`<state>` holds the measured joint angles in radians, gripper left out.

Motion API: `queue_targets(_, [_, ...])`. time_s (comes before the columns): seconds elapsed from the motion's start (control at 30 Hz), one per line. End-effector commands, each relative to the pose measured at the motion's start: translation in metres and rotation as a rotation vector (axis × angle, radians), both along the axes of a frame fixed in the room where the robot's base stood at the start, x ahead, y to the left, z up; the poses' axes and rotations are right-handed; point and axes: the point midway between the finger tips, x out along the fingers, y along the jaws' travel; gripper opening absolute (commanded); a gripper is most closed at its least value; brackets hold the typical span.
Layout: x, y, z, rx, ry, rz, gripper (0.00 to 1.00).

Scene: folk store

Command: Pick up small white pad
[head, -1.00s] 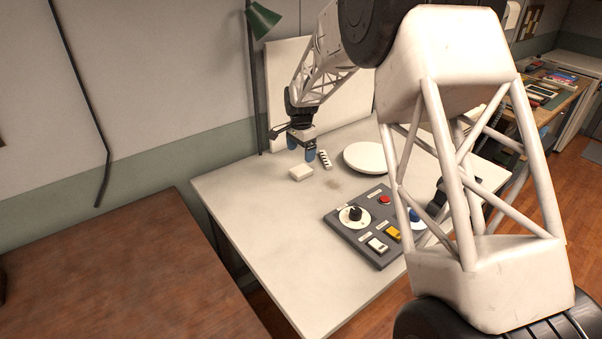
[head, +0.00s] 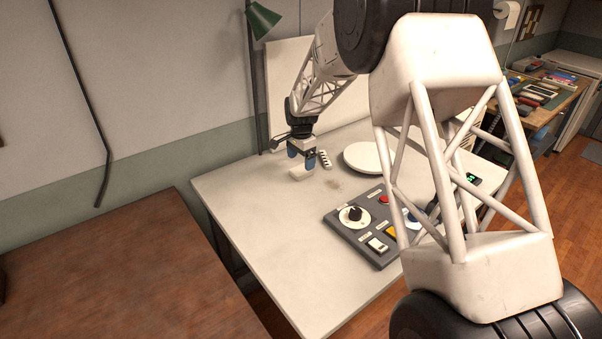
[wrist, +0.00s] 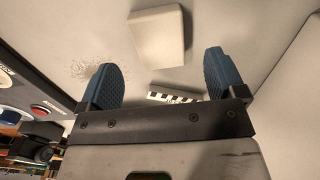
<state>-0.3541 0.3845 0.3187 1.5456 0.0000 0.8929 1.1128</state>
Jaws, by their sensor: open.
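The small white pad (head: 297,174) lies on the white table under my gripper in the head view, partly hidden by the fingers. In the wrist view the pad (wrist: 160,36) is a pale square lying ahead of the fingertips, between their lines. My gripper (head: 302,160) is open and empty, its two blue fingers apart just above the pad. The fingers also show in the wrist view (wrist: 162,74). The pad's far edge is hidden in the head view.
A black-and-white striped strip (head: 324,160) lies right beside the gripper. A round white plate (head: 364,157) lies further right. A dark control panel (head: 365,243) with knobs and switches sits nearer. The table's (head: 262,240) left front is clear.

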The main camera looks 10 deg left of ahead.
Motion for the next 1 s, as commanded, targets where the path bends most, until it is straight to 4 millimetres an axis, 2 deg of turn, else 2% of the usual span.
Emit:
queue_targets(0.23, [-0.001,0.000,-0.029,-0.001,0.003,0.000,0.89])
queue_targets(0.4, [-0.001,0.000,-0.042,0.000,0.000,0.000,0.89])
queue_targets(1.0, [-0.001,0.000,-0.045,0.000,0.000,0.000,0.89])
